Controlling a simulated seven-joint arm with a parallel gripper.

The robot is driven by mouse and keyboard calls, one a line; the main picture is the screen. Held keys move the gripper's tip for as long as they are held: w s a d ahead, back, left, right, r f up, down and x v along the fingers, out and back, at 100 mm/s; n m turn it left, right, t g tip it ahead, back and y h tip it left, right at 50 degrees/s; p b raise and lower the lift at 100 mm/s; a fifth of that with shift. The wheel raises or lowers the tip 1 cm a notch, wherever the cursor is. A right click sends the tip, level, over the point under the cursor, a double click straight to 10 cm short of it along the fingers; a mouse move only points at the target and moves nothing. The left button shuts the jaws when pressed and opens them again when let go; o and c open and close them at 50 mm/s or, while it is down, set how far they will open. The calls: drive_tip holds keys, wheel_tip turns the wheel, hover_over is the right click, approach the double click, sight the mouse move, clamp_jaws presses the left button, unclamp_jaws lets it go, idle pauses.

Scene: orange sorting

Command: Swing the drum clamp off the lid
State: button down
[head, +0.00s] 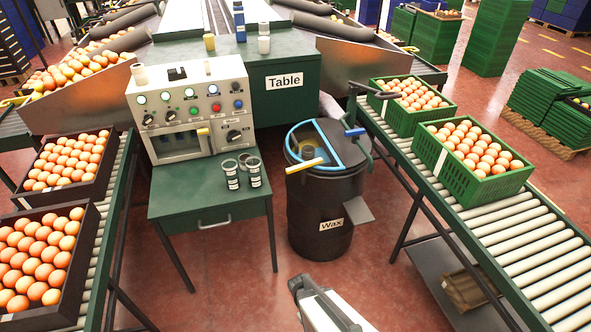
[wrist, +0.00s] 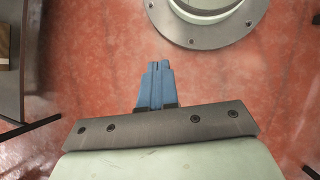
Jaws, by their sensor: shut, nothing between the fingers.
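The dark drum (head: 322,215) with a "Wax" label stands upright on the floor in the middle of the head view. Its round lid (head: 333,158) is on top, with a blue curved band and a blue straight bar across it. A yellow handle (head: 304,165) lies over the lid's near left edge. A dark hooked arm with a blue grip (head: 354,132) stands at the lid's right; I cannot tell which part is the clamp. My gripper (wrist: 157,65) shows blue fingers shut and empty above the floor in the wrist view, apart from the drum.
A green table (head: 210,190) with a control panel (head: 193,110) and small jars stands left of the drum. A roller conveyor (head: 500,235) with green crates of oranges runs close on the right. Dark crates of oranges (head: 42,260) line the left.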

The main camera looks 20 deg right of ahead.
drive_tip(key=s+m, duration=0.1)
drive_tip(key=m+t+y, duration=0.1)
drive_tip(key=t+y, duration=0.3)
drive_tip(key=t, duration=0.6)
approach(295, 169)
drive_tip(key=s+r, duration=0.3)
drive_tip(key=s, duration=0.4)
drive_tip(key=shift+w+a+f, duration=0.25)
drive_tip(key=shift+w+f, duration=1.05)
drive_tip(key=shift+f, duration=0.35)
drive_tip(key=shift+w+a+f, duration=0.3)
drive_tip(key=shift+w+f, duration=0.95)
drive_tip(key=shift+f, duration=0.4)
drive_tip(key=shift+w+a+f, duration=0.25)
drive_tip(key=shift+w+f, duration=1.05)
drive_tip(key=shift+f, duration=0.3)
drive_tip(key=shift+h, duration=0.3)
